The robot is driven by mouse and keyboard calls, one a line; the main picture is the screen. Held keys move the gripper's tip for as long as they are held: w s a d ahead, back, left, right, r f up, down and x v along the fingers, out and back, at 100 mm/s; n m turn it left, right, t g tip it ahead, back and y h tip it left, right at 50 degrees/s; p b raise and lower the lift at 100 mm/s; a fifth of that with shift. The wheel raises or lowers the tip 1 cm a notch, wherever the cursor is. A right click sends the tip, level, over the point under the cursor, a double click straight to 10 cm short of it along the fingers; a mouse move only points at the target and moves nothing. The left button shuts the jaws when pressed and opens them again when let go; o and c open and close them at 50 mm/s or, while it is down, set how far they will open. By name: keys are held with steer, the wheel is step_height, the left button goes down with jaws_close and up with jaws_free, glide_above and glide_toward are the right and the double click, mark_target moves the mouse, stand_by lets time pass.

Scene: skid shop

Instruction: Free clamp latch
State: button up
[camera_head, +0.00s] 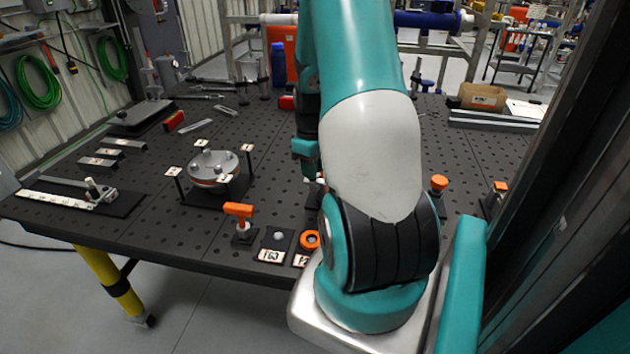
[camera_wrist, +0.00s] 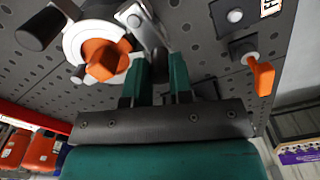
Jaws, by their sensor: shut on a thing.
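In the wrist view my gripper (camera_wrist: 160,66) has its two teal fingers shut on the grey metal lever (camera_wrist: 146,28), which looks like the clamp latch. The lever lies beside an orange knob (camera_wrist: 103,60) set in a white round body. A black handle (camera_wrist: 42,29) sticks out on the far left of that body. The part of the lever between the fingers is mostly hidden. In the head view my arm covers the latch and the fingertips; only part of my wrist shows.
An orange-handled fitting (camera_wrist: 263,76) and a pale button (camera_wrist: 235,16) are close on the right in the wrist view. In the head view the perforated black table (camera_head: 150,150) holds a bolted round flange (camera_head: 214,164) and an orange T-handle (camera_head: 239,210).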

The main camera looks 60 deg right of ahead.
steer(key=shift+s+a, duration=0.25)
steer(key=shift+a, duration=0.2)
stand_by(0.3)
steer(key=shift+s+a, duration=0.25)
steer(key=shift+a, duration=0.1)
steer(key=shift+s+a, duration=0.1)
steer(key=shift+s+a, duration=0.3)
steer(key=shift+s, duration=0.15)
